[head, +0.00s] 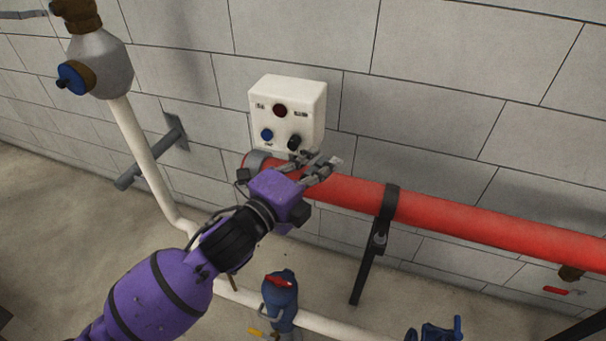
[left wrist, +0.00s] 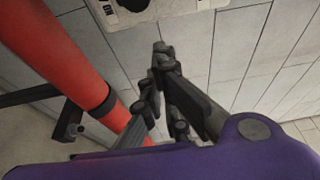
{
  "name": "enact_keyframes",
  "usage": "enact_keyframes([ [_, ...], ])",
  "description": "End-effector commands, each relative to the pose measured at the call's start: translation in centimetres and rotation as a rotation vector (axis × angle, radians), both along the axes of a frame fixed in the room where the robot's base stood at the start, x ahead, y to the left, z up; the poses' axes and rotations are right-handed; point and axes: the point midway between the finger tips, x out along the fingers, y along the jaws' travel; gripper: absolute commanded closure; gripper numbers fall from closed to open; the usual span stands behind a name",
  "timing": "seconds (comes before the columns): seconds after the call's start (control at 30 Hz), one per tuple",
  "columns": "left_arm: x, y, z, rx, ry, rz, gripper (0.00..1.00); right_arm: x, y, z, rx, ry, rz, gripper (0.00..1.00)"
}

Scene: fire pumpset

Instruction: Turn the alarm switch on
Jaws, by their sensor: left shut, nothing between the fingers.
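A white alarm box (head: 312,100) is fixed to the block wall. Its face has a dark red round lamp (head: 280,110) at the top, a blue button (head: 267,135) at lower left and a black knob switch (head: 294,143) at lower right. In the left wrist view the black knob (left wrist: 133,4) is cut off at the top edge, with lettering beside it. My left gripper (head: 322,167) is just below the box, in front of the red pipe. In the left wrist view its fingers (left wrist: 162,52) are shut, empty and apart from the knob. My right gripper is not in view.
A thick red pipe (head: 450,220) runs along the wall below the box, held by a black bracket (head: 388,205). A white pipe (head: 143,150) with a grey fitting stands at left. A blue valve (head: 279,300) is on the low pipe.

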Motion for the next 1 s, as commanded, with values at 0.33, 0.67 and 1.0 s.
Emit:
enact_keyframes([
  [0.33, 2.5, 2.2, 0.1, 0.001, 0.000, 0.002, 1.00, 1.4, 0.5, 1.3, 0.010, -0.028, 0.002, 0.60],
  [0.67, 2.7, 2.7, 0.0, -0.001, 0.001, 0.001, 1.00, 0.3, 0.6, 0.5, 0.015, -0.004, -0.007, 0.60],
  [1.0, 3.4, 2.8, -0.1, -0.014, 0.007, 0.001, 1.00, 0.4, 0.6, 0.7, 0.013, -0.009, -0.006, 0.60],
])
